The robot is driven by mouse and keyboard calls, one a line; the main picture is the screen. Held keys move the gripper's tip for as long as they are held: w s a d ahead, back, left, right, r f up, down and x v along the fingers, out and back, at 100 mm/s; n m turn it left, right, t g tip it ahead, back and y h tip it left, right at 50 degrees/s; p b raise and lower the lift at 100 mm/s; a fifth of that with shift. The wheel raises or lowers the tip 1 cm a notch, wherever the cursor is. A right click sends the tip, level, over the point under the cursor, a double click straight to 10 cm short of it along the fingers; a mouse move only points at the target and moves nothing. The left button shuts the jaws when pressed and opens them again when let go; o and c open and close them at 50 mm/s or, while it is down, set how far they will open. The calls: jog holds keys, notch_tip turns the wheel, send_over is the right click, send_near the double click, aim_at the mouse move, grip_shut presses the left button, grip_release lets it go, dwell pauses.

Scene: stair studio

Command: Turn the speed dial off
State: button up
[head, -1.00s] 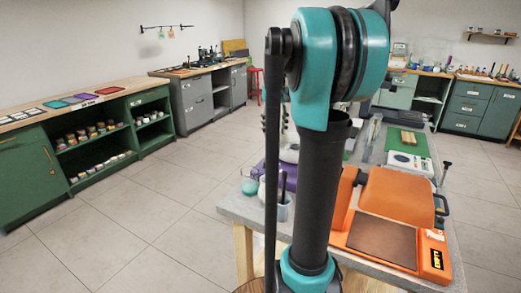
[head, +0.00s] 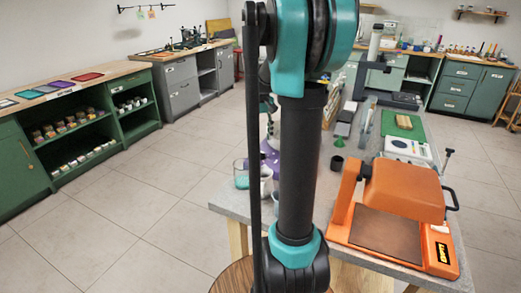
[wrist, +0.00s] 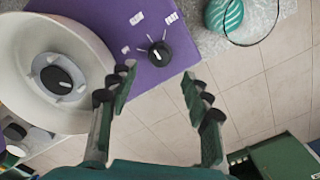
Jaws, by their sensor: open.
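In the wrist view a black round dial (wrist: 158,54) with a white pointer line sits on a purple machine (wrist: 190,22). White marks and small white labels lie around the dial. My gripper (wrist: 157,78) is open and empty, its two fingers spread on either side below the dial in the picture. No contact with the dial shows. In the head view the purple machine (head: 270,157) is mostly hidden behind my arm, and the dial and gripper cannot be seen there.
A white bowl (wrist: 88,38) with a dark knob inside stands left of the dial, close to the left finger. An orange press (head: 400,190) stands on the grey bench (head: 232,203). Tiled floor is clear leftward.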

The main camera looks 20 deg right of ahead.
aim_at(261, 152)
notch_tip(261, 152, down, 6)
jog(key=shift+f, duration=0.25)
jog(key=shift+c, duration=0.6)
grip_shut()
jog(key=n, duration=0.4)
jog(key=shift+n, duration=2.4)
